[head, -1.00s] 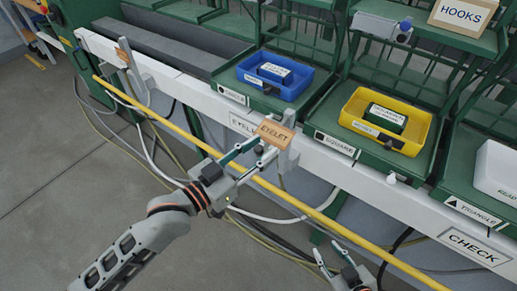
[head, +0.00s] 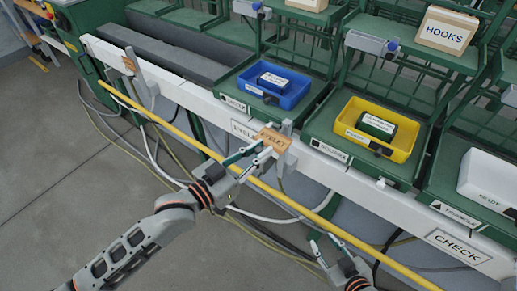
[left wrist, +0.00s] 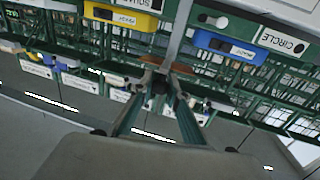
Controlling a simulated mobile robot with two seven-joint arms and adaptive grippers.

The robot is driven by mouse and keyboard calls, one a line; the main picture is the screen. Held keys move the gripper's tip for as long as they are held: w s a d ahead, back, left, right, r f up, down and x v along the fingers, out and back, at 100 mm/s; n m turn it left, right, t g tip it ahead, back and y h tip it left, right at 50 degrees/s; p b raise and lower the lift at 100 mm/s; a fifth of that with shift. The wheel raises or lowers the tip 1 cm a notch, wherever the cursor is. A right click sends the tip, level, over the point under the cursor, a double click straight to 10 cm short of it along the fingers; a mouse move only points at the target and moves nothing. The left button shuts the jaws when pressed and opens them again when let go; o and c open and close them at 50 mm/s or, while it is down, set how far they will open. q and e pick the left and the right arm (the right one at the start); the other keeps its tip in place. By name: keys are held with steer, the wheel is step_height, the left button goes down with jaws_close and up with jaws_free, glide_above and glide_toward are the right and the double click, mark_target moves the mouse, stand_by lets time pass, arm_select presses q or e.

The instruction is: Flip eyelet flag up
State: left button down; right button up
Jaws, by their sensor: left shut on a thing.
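The eyelet flag (head: 275,138) is a small wooden-coloured plate with dark lettering, beside a grey bracket on the white rail's front. My left gripper (head: 263,151) is at its near edge, fingertips closed on it. In the left wrist view the fingers (left wrist: 161,83) converge at the flag's thin brown edge (left wrist: 164,64), seen nearly edge-on; the exact contact is small and dark. The flag's far side is hidden there. My right gripper (head: 326,247) is low in the head view, fingers apart and empty, away from the flag.
A yellow bar (head: 300,209) runs along the front of the white rail (head: 205,109). A blue tray (head: 299,97) and a yellow tray (head: 407,152) stand on green shelves behind. Another wooden flag (head: 129,63) is at the left. Cables hang below; the floor in front is open.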

arm_select(q)
steer(key=shift+w+r+p, duration=0.15)
steer(key=shift+r+p, duration=0.3)
steer(key=shift+r, duration=0.35)
steer(key=c, duration=1.9)
jaws_free()
steer(key=shift+f, duration=0.25)
steer(key=v, duration=1.2)
